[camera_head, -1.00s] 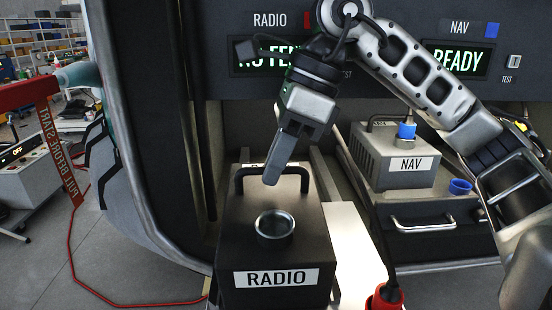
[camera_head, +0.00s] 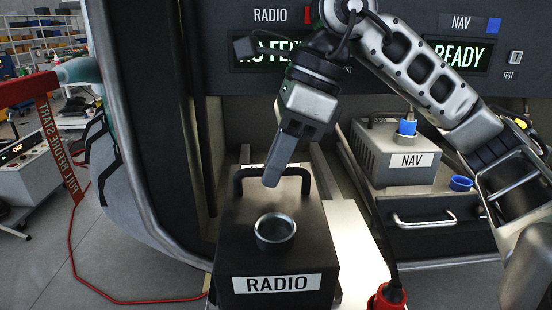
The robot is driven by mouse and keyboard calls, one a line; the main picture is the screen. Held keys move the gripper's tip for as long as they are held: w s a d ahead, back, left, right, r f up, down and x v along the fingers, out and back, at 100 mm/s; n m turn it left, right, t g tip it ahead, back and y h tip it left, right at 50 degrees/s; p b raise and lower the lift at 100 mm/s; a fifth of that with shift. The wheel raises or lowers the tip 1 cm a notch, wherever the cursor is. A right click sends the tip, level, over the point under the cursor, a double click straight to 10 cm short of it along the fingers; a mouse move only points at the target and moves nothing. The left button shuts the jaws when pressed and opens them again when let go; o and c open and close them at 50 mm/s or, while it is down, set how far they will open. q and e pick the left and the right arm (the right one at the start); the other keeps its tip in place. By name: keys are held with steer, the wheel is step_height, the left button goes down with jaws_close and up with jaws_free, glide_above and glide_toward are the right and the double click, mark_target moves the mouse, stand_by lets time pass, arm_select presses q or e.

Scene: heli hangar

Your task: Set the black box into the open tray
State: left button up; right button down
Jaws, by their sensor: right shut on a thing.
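The black box (camera_head: 262,238) with a white RADIO label and a round socket on its sloping top is at the lower centre of the head view. My right gripper (camera_head: 272,178) points down at the box and is shut on its black handle (camera_head: 240,182). The fingertips hide part of the handle. Rails (camera_head: 325,172) of what looks like the open tray show behind and beside the box. The tray floor is mostly hidden, and I cannot tell whether the box touches it. My left gripper is not in view.
A grey NAV box (camera_head: 391,158) with a blue plug stands at right on a drawer with a metal handle (camera_head: 424,219). A red connector (camera_head: 387,298) on a black cable is at the lower right, close to the box. A dark curved frame (camera_head: 150,130) bounds the left.

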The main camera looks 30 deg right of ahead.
steer(key=shift+r, duration=0.1)
stand_by(0.4)
